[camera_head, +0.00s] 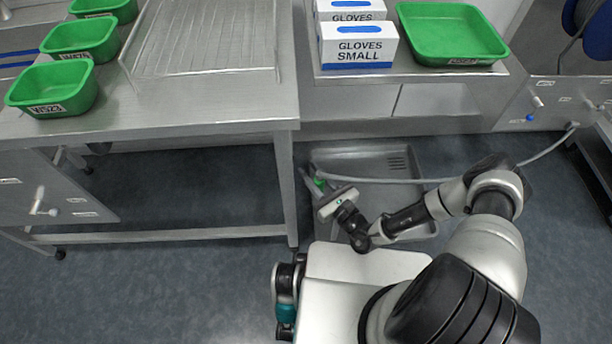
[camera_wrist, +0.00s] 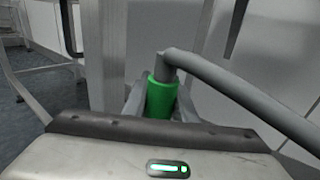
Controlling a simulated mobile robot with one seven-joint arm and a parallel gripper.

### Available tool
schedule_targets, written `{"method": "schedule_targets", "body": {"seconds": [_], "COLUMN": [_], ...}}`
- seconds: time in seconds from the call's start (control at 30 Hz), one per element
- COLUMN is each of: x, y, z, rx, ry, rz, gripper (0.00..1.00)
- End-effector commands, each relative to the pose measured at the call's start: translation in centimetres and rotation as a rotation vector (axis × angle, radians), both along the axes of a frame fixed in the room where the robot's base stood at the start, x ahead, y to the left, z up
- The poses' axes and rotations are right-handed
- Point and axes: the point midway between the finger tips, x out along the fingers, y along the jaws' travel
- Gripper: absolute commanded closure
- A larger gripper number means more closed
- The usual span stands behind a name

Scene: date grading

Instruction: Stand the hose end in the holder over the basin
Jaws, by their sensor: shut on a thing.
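The hose end has a green sleeve (camera_head: 319,183), which also shows upright in the middle of the wrist view (camera_wrist: 161,98). My gripper (camera_head: 322,188) is shut on this green sleeve, low at the left side of the basin. Its fingers show only partly in the wrist view, on either side of the sleeve. The grey hose (camera_wrist: 225,82) bends at the top of the sleeve and runs right. The steel basin (camera_head: 365,160) stands low, with a slotted patch at its right. I cannot clearly make out the holder or whether the hose end touches it.
The hose (camera_head: 540,153) runs to a wall panel (camera_head: 545,95) at the right. A steel table (camera_head: 200,108) with green tubs (camera_head: 50,88) stands left, its leg near my gripper. A back counter (camera_head: 430,75) bears glove boxes (camera_head: 357,47) and a green tray (camera_head: 450,30).

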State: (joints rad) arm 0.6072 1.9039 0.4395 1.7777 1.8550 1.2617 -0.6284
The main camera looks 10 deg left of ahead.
Motion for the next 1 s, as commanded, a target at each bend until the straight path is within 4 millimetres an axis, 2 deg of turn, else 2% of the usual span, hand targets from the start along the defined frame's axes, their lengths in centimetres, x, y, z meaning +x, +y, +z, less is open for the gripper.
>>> {"method": "schedule_targets", "body": {"seconds": [0.7,0.8,1.0], "x": [6.7,6.5,6.5], "y": [-7.3,-7.1,-7.0], "z": [-2.8,-4.4,-6.0], "rx": [-0.002,0.001,0.002], "ry": [-0.004,0.0,-0.001], "rz": [-0.002,-0.002,-0.002], "gripper": [1.0,1.0,1.0]}}
